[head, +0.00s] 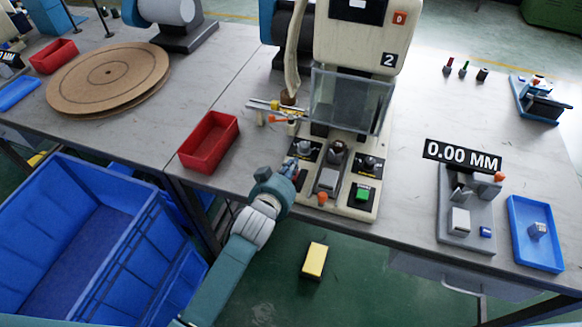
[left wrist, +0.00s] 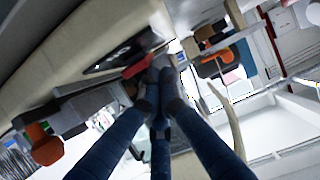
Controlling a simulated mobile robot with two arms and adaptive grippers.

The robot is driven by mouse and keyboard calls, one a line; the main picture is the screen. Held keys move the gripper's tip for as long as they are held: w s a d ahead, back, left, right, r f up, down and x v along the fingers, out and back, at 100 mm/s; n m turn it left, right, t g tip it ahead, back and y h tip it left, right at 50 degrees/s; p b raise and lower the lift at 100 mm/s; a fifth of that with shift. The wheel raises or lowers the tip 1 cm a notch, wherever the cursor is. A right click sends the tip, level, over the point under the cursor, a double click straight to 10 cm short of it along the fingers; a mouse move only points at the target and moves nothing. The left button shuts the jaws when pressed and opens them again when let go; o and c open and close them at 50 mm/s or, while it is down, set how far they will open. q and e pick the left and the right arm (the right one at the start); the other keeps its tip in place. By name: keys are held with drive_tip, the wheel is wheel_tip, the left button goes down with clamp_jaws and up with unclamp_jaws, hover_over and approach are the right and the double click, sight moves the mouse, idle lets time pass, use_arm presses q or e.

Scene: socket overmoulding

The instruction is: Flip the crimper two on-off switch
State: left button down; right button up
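Crimper two (head: 360,40) is the cream machine marked 2, with a clear guard box over its control base. The base carries black plates with grey knobs (head: 370,163), a green button (head: 362,194) and an orange knob (head: 322,198). My left gripper (head: 291,169) is at the left front edge of this base, beside the left black plate (head: 306,150). In the left wrist view its fingers (left wrist: 161,78) are together, with nothing seen between them. Their tips are close to a red part (left wrist: 136,68) by a black plate, possibly the switch; contact cannot be told. My right gripper is not in view.
A red tray (head: 209,142) stands left of the crimper. A 0.00 MM gauge (head: 462,156) and a blue tray (head: 535,235) are to the right. A large blue crate (head: 75,220) is below the table at left. A yellow block (head: 314,260) is below the front edge.

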use_arm(q)
drive_tip(key=shift+w+r+p, duration=0.1)
drive_tip(key=shift+r+p, duration=0.4)
drive_tip(key=shift+r, duration=0.05)
drive_tip(key=r+p, duration=0.4)
drive_tip(key=shift+w, duration=0.35)
drive_tip(key=shift+s+f+b, duration=0.25)
drive_tip(key=shift+s+b, duration=0.45)
drive_tip(key=shift+s, duration=0.3)
drive_tip(key=v, duration=0.8)
drive_tip(key=shift+w+a+r+b, duration=0.15)
drive_tip(key=shift+r+b, duration=0.25)
drive_tip(key=shift+r, duration=0.05)
